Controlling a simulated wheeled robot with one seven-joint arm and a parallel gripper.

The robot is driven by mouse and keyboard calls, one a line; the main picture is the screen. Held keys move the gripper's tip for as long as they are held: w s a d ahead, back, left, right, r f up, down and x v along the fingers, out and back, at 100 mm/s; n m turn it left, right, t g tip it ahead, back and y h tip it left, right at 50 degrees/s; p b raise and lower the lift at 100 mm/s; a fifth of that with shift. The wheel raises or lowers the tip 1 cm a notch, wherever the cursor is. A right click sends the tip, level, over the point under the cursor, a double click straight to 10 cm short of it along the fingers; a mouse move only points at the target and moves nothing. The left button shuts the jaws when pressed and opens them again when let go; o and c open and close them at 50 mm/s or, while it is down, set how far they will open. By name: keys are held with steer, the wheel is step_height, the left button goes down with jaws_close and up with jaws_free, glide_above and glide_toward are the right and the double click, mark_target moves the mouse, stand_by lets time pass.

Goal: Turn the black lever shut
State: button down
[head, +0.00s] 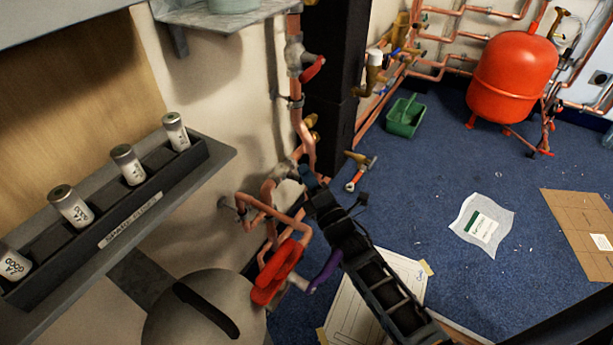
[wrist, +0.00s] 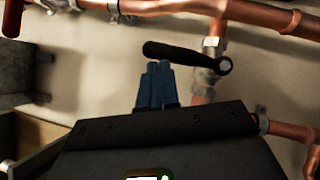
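The black lever (wrist: 182,53) shows in the wrist view. It lies nearly level, tilted slightly down to the right, where its round hub (wrist: 223,65) meets a valve on an upright copper pipe. My gripper (wrist: 156,68) has two blue fingers side by side with almost no gap. Their tips are just below the lever's left half in the picture; I cannot tell whether they touch it. In the head view my gripper (head: 309,176) is in front of the copper pipes by the wall, and I cannot make out the black lever there.
Copper pipes (head: 305,142) run up the wall, with a red lever (head: 312,69) above. A large red handle (head: 277,271) and a purple lever (head: 325,271) are close below my gripper. A shelf rack (head: 150,208) with several cans is at left.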

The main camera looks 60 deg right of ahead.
steer(key=shift+d+r, duration=0.3)
steer(key=p+v, duration=0.1)
steer(key=v, duration=0.7)
steer(key=shift+a+f, duration=0.2)
steer(key=shift+f, duration=0.15)
steer(key=shift+w+d, duration=0.1)
